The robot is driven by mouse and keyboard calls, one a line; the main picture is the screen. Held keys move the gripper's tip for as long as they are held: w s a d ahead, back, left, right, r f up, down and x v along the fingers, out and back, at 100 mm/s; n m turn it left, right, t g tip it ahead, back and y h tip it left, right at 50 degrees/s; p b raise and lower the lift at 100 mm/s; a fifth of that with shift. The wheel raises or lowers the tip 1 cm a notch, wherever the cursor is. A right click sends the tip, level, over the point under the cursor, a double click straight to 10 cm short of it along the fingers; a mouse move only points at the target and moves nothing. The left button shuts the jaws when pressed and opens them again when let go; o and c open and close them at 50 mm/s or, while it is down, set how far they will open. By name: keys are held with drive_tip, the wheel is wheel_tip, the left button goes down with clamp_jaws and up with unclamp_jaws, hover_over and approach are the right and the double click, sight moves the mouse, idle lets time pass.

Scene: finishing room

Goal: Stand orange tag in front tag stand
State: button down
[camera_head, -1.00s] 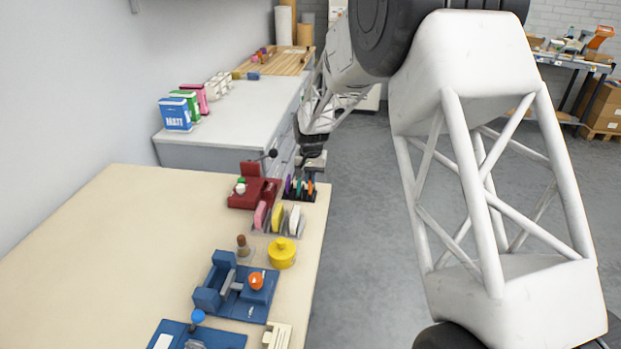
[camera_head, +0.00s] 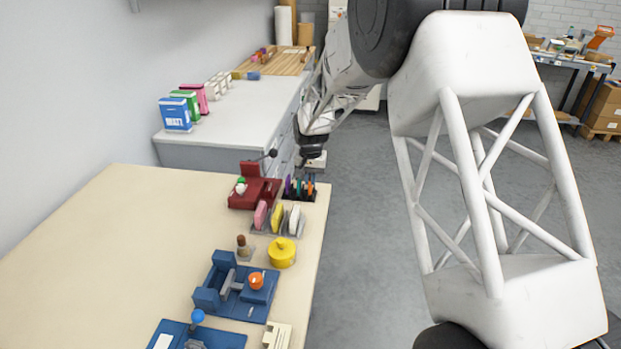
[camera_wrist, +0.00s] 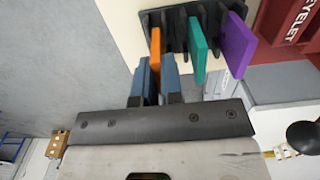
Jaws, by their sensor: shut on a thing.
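The orange tag (camera_wrist: 155,48) is upright between the two blue fingers of my gripper (camera_wrist: 155,68), which is shut on it in the wrist view. Its far end is at a slot of the black tag stand (camera_wrist: 178,22); the wrist view does not show clearly whether it is seated. A teal tag (camera_wrist: 197,50) and a purple tag (camera_wrist: 236,44) stand in the same stand, to the right of the orange one. In the head view the stand (camera_head: 300,196) is at the table's right edge, with my gripper (camera_head: 314,165) just beyond it, its fingers not clear.
A red eyelet press (camera_head: 255,190) stands left of the stand. A grey holder (camera_head: 263,233) with pink, yellow and white blocks is close in front. A yellow pot (camera_head: 282,253) and blue tools (camera_head: 235,290) stand nearer. Open floor lies to the right.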

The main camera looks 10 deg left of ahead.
drive_tip(key=shift+f, duration=0.5)
drive_tip(key=c, duration=1.5)
unclamp_jaws()
drive_tip(key=shift+c, duration=0.2)
drive_tip(key=shift+r, duration=0.1)
drive_tip(key=shift+r, duration=5.35)
drive_tip(key=shift+r, duration=0.1)
